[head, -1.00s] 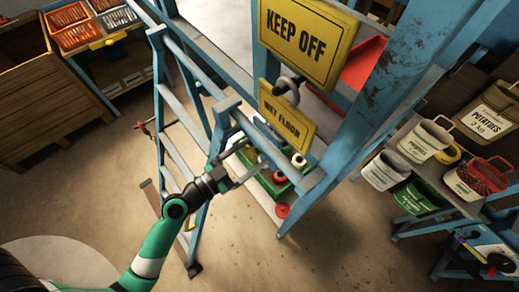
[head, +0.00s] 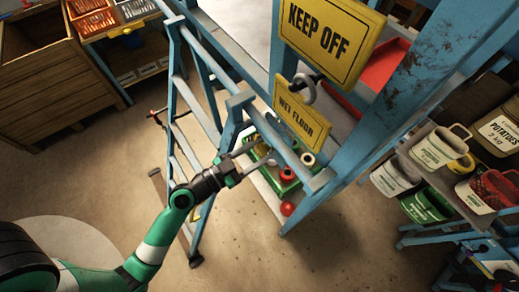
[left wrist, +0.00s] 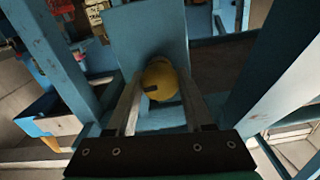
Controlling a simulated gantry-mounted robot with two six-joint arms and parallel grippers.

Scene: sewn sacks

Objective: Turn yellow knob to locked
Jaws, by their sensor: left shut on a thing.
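The yellow knob (left wrist: 160,80) is round with a dark mark on its left side. It sits in front of a blue plate (left wrist: 150,35) in the left wrist view. My left gripper (head: 242,164) is beside the blue frame post in the head view. In the left wrist view its two fingers reach up either side of the knob and are shut on it. The knob is not visible in the head view. My right gripper is not in view.
Yellow signs (head: 328,32) hang on the blue frame right of my gripper. A green crate (head: 288,186) with round items stands on a low shelf behind it. Labelled buckets (head: 432,150) stand at the right. Blue bars (left wrist: 270,75) flank the gripper closely. Open floor lies below.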

